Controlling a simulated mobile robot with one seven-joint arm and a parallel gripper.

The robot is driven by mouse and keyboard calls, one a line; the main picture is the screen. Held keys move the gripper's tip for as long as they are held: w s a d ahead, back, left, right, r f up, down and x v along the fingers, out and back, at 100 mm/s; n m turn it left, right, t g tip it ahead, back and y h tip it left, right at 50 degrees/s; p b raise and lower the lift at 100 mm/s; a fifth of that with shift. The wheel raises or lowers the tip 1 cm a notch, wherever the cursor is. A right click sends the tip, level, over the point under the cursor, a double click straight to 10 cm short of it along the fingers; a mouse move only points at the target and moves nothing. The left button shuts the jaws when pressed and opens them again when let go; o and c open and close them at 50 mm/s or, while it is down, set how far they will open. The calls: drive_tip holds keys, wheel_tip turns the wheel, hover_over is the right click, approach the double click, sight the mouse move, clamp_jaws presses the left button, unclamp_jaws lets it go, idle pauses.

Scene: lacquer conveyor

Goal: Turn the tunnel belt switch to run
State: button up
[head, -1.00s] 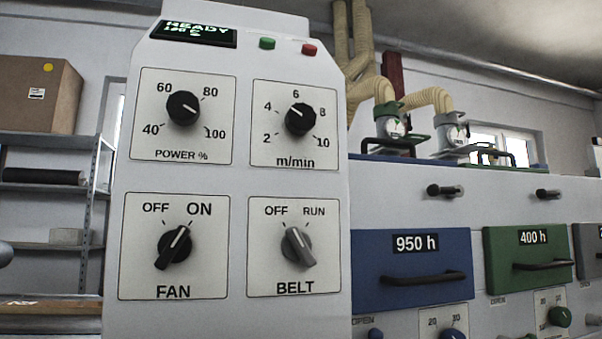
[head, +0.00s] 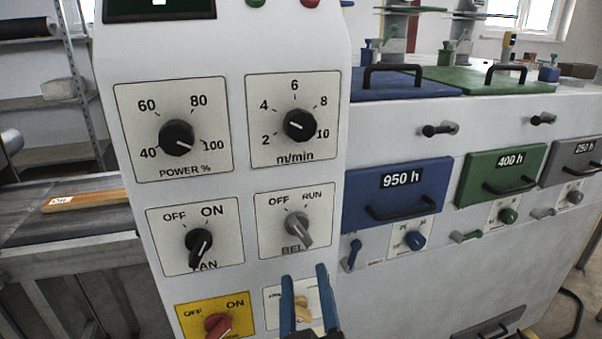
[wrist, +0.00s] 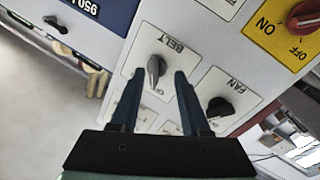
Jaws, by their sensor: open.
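The tunnel belt switch (head: 299,230) is a grey knob on a white plate marked BELT, with OFF at upper left and RUN at upper right. Its grip slants up-left, toward OFF. My gripper (head: 304,272) is open and empty, with two blue fingers reaching up just below the switch in the head view. In the wrist view, the belt switch (wrist: 155,70) appears upside down between the fingertips of my gripper (wrist: 158,72). No contact shows, and the depth gap is hard to judge.
The black fan knob (head: 199,241) is left of the belt switch. The power knob (head: 176,136) and m/min knob (head: 299,125) sit above. A red knob (head: 217,325) on yellow is below left. A yellow knob (head: 302,308) shows behind my fingers. Blue drawer (head: 398,191) stands right.

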sight(300, 233)
drive_tip(key=s+r+n+g+p, duration=0.2)
drive_tip(key=s+r+g+p, duration=0.35)
drive_tip(key=p, duration=1.85)
drive_tip(key=shift+t, duration=0.65)
drive_tip(key=p+x, duration=0.1)
drive_tip(key=x, duration=0.2)
drive_tip(key=r+p+x, duration=0.1)
drive_tip(key=x, duration=0.2)
drive_tip(key=r+x, duration=0.1)
drive_tip(key=x, duration=0.3)
drive_tip(key=shift+w+d+r+p, duration=0.1)
drive_tip(key=shift+w+d+p, duration=0.1)
drive_tip(key=shift+w+p, duration=0.2)
drive_tip(key=shift+x, duration=0.95)
drive_tip(key=shift+s, duration=0.1)
clamp_jaws()
